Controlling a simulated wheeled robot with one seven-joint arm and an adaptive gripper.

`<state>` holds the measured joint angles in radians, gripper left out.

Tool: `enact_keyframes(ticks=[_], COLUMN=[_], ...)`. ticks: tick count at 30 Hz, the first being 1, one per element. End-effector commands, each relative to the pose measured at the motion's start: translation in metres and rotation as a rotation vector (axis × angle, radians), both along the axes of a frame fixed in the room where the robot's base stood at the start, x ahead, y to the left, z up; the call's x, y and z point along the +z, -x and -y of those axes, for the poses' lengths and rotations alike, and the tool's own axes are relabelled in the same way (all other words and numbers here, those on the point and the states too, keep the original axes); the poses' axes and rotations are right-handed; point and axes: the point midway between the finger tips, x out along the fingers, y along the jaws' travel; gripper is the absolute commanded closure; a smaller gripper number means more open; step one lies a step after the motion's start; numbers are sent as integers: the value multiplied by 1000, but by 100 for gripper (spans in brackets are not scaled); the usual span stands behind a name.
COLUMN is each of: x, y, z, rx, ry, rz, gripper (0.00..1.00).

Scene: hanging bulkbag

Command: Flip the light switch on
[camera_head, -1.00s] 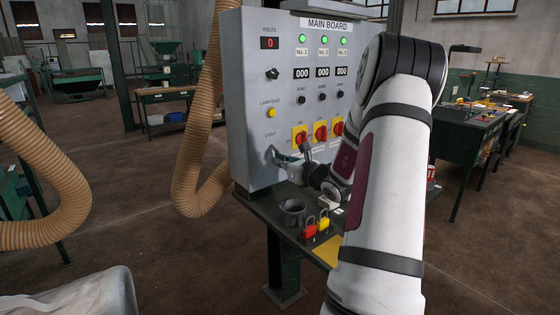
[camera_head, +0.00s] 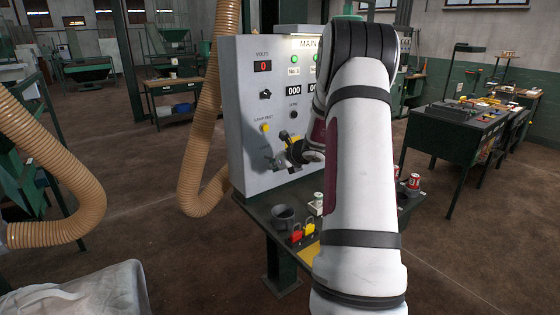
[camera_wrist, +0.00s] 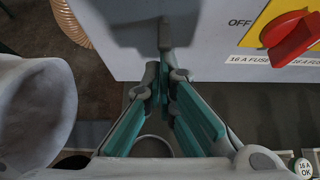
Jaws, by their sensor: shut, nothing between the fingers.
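The grey control panel (camera_head: 242,110) stands on a dark table. Its light switch area, at the lower left of the panel face, is largely covered by my gripper (camera_head: 279,162), and I cannot make out the switch or its position. In the wrist view, my gripper (camera_wrist: 165,68) points at the panel face (camera_wrist: 205,55), with its teal-padded fingers shut and empty. The fingertips are close to the panel; I cannot tell whether they touch it. A dark shadow lies on the panel ahead of them.
A red rotary knob (camera_wrist: 292,38) on a yellow plate is right of my fingers. A dark cup (camera_head: 284,215), a red padlock (camera_head: 296,236) and a yellow padlock (camera_head: 309,229) are on the table below. A ribbed hose (camera_head: 198,160) hangs left of the panel.

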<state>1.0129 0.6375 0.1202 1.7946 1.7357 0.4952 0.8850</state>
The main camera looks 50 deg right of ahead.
Motion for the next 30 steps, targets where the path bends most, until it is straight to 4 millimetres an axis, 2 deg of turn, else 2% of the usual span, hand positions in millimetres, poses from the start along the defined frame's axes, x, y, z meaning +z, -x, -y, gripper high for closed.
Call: enact_keyframes(ticks=[1, 4, 11, 21, 30], x=[4, 0, 2, 17, 22], y=[1, 0, 0, 0, -3], z=[0, 0, 0, 0, 1], rx=[3, 1, 1, 0, 1], ry=[-3, -5, -4, -3, 1], rz=[-22, -17, -15, -13, -4], gripper=[100, 100, 100, 100, 100])
